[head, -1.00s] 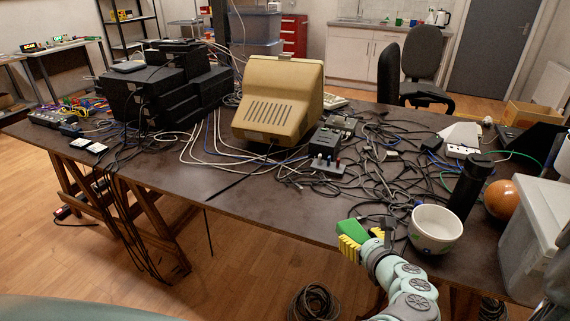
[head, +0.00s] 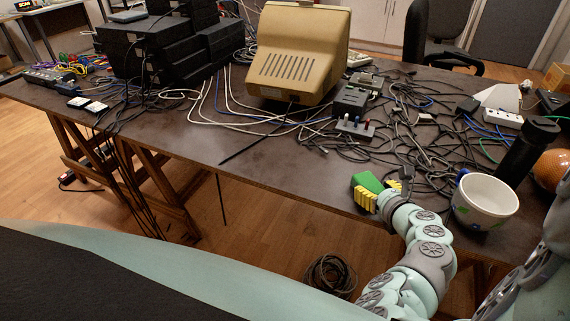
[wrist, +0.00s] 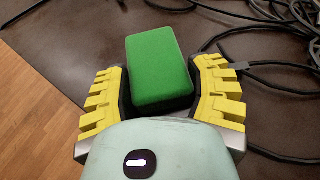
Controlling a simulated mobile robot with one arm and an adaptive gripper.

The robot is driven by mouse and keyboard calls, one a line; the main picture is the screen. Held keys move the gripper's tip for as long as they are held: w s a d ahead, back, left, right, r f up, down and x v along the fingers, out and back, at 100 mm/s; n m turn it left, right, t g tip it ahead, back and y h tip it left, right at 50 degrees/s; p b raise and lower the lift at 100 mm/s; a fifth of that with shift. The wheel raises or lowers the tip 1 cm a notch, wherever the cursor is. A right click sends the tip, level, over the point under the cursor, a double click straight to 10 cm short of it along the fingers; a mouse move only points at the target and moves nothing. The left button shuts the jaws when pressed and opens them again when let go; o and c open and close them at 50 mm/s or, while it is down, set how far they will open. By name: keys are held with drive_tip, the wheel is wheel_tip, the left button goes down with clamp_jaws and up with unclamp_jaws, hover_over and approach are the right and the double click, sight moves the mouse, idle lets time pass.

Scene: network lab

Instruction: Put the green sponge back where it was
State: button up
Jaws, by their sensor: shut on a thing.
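The green sponge (wrist: 158,72) is a small block between the yellow ribbed fingers of my gripper (wrist: 163,90) in the wrist view. My gripper is shut on it. In the head view the sponge (head: 368,182) shows at the tip of my gripper (head: 368,192), by the front edge of the dark table (head: 270,165). It looks held over or near the edge. I cannot tell whether it touches the tabletop.
Tangled cables (head: 420,135) cover the table's right part. A beige monitor (head: 297,55) stands behind. The front middle is mostly clear.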

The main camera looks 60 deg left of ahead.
drive_tip(key=o, duration=1.1)
drive_tip(key=shift+o, duration=0.2)
drive_tip(key=shift+r, duration=0.1)
drive_tip(key=v, duration=1.2)
